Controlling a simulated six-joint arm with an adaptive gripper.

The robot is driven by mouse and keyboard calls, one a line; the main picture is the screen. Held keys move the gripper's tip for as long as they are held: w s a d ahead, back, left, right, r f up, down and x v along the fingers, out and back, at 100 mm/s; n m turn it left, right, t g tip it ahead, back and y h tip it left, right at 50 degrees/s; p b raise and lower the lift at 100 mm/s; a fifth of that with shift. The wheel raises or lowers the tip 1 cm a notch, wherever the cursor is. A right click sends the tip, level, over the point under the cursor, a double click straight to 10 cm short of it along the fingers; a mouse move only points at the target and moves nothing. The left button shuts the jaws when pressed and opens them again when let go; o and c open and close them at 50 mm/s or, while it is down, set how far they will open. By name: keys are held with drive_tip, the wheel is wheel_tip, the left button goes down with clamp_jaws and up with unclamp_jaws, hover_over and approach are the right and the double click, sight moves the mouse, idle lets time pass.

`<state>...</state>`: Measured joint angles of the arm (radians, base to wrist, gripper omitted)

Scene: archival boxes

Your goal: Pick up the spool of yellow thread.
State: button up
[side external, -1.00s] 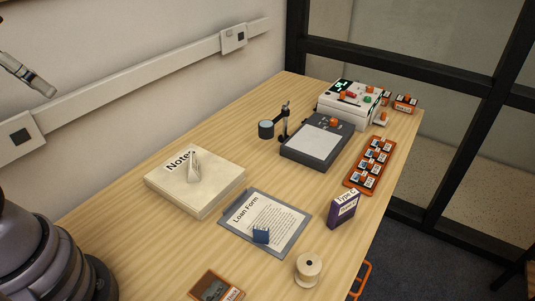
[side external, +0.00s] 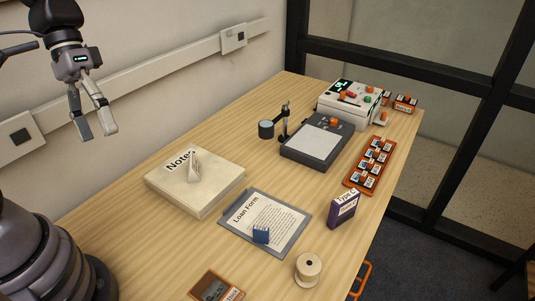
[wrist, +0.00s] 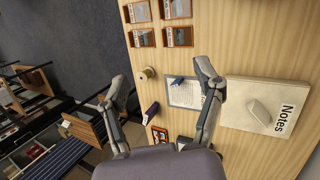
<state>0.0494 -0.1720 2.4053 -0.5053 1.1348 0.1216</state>
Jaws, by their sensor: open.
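A spool (side external: 309,267) stands upright near the front edge of the table in the side view. It looks cream or pale, with a dark hole in its top; I cannot make out yellow thread on it. It also shows small in the wrist view (wrist: 149,72), near the table edge and apart from my fingers. My gripper (side external: 96,133) is open and empty, high above the table at the upper left in the side view, far from the spool. In the wrist view, its two fingers (wrist: 158,90) are spread wide.
A clipboard with a loan form (side external: 265,222) and a small blue block (side external: 261,235) lie behind the spool. A purple box (side external: 342,209) stands to its right. A Notes box (side external: 195,190) is farther back. Several framed cards (wrist: 177,36) lie near the spool.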

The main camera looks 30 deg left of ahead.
sight(301, 264)
drive_tip(key=w+d+f+n+g+h, duration=0.3)
drive_tip(key=w+d+f+n+h, duration=0.65)
drive_tip(key=d+f+h, duration=0.35)
drive_tip(key=f+n+t, duration=0.3)
drive_tip(key=f, duration=0.3)
drive_tip(key=w+f+n+t, duration=0.1)
drive_tip(key=f+n+t, duration=0.3)
drive_tip(key=f, duration=0.3)
drive_tip(key=w+f+n+t+y, duration=0.1)
drive_tip(key=f+n+t, duration=0.2)
drive_tip(key=f, duration=0.3)
drive_tip(key=shift+w+d+f+n+t, duration=0.25)
drive_tip(key=shift+d+n+t, duration=0.15)
drive_tip(key=shift+n, duration=0.15)
drive_tip(key=x, duration=0.8)
drive_tip(key=shift+w+d+f, duration=0.1)
drive_tip(key=shift+d, duration=0.05)
drive_tip(key=x, duration=0.5)
drive_tip(key=shift+d+f, duration=0.15)
drive_tip(key=shift+f, duration=0.2)
clamp_jaws()
drive_tip(key=shift+r, duration=0.1)
